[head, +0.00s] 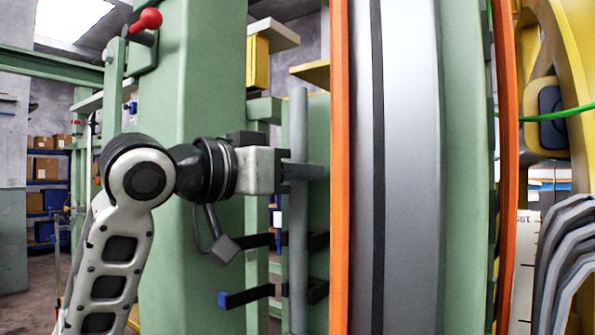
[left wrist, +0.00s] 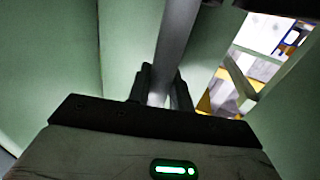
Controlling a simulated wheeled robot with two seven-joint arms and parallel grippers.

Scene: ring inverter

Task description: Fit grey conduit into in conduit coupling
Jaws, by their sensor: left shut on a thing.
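The grey conduit (head: 298,240) is a long, thin tube standing about upright beside the green column in the head view. My left gripper (head: 302,172) comes in from the left and is shut on the conduit in its upper part. In the left wrist view the conduit (left wrist: 176,45) runs up from between the dark fingers (left wrist: 160,88), slightly tilted in the picture. The conduit's top end is free in the head view; its lower end runs toward the bottom edge. I cannot make out the conduit coupling in either view. My right gripper is not in view.
Black brackets (head: 262,240) stick out near the conduit, a lower one with a blue end (head: 223,299). An orange-edged panel (head: 341,200) stands close right of the conduit. A wide green column (head: 190,90) stands behind my arm. A yellow block (head: 257,62) is above.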

